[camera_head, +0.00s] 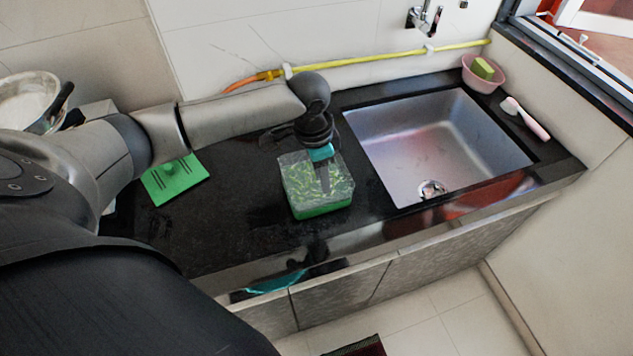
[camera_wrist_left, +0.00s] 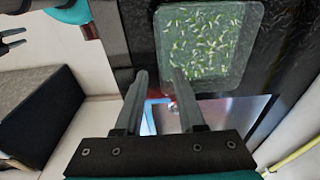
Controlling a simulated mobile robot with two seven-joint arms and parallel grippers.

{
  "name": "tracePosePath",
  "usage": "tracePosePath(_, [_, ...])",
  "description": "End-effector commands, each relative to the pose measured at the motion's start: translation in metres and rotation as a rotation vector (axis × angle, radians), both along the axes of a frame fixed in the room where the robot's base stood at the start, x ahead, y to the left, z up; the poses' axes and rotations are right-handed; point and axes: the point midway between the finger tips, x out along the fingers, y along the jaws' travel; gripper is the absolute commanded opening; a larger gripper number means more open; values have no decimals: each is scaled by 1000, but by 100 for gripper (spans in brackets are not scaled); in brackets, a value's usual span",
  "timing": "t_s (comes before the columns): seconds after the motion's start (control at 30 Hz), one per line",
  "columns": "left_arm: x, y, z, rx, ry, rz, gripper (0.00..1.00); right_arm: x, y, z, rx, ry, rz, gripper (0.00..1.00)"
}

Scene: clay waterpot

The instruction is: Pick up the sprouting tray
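The sprouting tray (camera_head: 303,197) is a clear box with a green lower part and pale green sprouts, standing on the black counter left of the sink. In the left wrist view the tray (camera_wrist_left: 212,42) lies beyond the fingertips, mostly right of them. My left gripper (camera_head: 325,188) points down over the tray in the head view and hides part of it. In the left wrist view its fingers (camera_wrist_left: 160,74) are apart with nothing between them. I cannot tell whether they touch the tray. Part of my right gripper (camera_wrist_left: 12,40) seems to show at the left wrist view's edge; its opening is unclear.
The steel sink (camera_head: 440,145) is right of the tray. A green sheet (camera_head: 185,182) lies to the left. A pink bowl with a sponge (camera_head: 484,75) and a brush (camera_head: 527,120) are at the back right. A yellow hose (camera_head: 370,58) runs along the wall.

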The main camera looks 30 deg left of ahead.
Motion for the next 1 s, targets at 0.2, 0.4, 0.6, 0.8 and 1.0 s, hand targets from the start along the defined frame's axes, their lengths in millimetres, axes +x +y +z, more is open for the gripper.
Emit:
tracePosePath(0.2, [3,-2,-30,0,0,0,39,0,1,-6,1,0,0,50])
tracePosePath(0.4, [3,-4,-45,0,0,-1,39,0,1,-9,1,0,1,50])
tracePosePath(0.6, [4,-8,-75,1,-1,-1,39,-1,1,-16,2,0,1,50])
tracePosePath(0.8, [5,-8,-84,1,-2,-2,39,-1,1,-17,2,0,1,50])
tracePosePath(1.0, [5,-8,-84,1,-2,-2,33,-1,1,-17,2,0,1,50])
